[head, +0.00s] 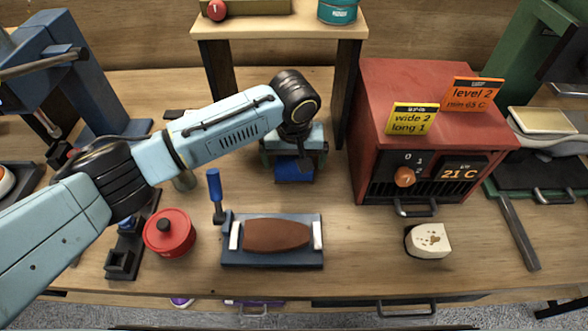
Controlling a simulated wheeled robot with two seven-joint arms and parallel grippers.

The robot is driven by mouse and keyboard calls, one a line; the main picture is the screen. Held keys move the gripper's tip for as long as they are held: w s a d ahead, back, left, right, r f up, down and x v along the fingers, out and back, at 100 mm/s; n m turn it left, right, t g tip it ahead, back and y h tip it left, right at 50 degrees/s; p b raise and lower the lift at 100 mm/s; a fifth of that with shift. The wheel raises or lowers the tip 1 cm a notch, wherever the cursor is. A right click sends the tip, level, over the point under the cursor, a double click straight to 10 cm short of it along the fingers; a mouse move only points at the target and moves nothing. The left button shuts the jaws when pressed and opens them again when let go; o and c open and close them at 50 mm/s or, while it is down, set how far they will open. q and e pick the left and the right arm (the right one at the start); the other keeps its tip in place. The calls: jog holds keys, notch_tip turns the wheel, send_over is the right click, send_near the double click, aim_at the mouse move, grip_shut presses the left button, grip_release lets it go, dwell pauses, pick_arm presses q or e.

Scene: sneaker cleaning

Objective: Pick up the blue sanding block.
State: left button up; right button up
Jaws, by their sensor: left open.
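The blue sanding block (294,171) is near the middle of the bench, behind the clamp fixture and under the wooden shelf's front. My left gripper (293,163) reaches in from the left and points down over it. Its jaws are open, with one finger at the left and one at the right of the block. The gripper body hides the block's upper and rear part. I cannot tell whether the fingers touch it. My right gripper is not in view.
A blue fixture (272,258) holding a brown sole stands in front, with an upright blue handle. A red pot (170,233) is to its left. A red heater box (430,130) stands right of the gripper. A cream block (429,240) lies at front right.

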aim_at(294, 163)
pick_arm(q)
jog(key=shift+f, duration=0.95)
jog(key=c, duration=1)
jog(key=shift+w+r+p, duration=0.1)
jog(key=shift+r+p, duration=0.6)
jog(key=shift+r, duration=4.35)
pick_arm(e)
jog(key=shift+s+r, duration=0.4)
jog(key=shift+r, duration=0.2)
